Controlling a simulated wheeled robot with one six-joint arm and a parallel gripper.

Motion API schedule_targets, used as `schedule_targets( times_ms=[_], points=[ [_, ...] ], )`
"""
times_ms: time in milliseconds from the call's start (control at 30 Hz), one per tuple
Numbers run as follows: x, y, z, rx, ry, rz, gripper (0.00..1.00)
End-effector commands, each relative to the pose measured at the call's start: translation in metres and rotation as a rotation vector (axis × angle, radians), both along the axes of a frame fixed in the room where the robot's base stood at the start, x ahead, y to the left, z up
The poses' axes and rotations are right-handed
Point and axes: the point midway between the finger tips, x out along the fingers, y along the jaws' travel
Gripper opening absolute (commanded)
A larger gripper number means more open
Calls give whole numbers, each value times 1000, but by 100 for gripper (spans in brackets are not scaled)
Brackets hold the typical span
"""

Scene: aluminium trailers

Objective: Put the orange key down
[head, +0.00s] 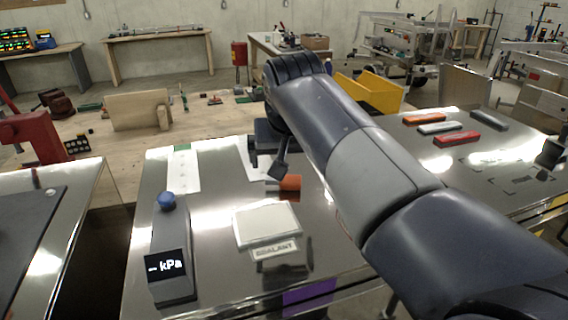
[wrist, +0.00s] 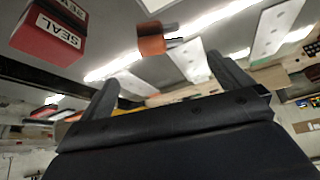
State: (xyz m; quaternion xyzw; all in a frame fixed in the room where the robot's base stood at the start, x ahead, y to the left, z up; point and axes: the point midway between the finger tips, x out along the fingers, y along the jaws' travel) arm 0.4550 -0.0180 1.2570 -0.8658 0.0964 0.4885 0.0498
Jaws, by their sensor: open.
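The orange key (head: 290,183) is on the shiny steel bench top (head: 215,195), just in front of my gripper (head: 268,166). In the wrist view the key's orange body (wrist: 151,46) shows with a short metal-coloured part at one end. My gripper (wrist: 163,84) is open, with its two dark fingers spread wide and nothing between them. The key appears beyond the fingertips, apart from them. Part of the bench behind the key is hidden by my arm in the head view.
A kPa gauge (head: 172,265) with a blue knob stands front left. A red SEAL box (wrist: 48,35) shows in the wrist view. Coloured bars, including a red one (head: 457,138), lie to the right.

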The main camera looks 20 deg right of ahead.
Motion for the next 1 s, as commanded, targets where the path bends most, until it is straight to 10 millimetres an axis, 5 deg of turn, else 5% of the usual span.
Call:
schedule_targets(
  times_ms=[233, 467, 800, 1000],
  points=[
    [10, -3, 5, -61, 79, 119, 78],
    [35, -13, 9, -182, 278, 478, 59],
    [65, -28, 8, -246, 499, 1104, 59],
    [73, -33, 5, -240, 538, 1328, 59]
  ],
)
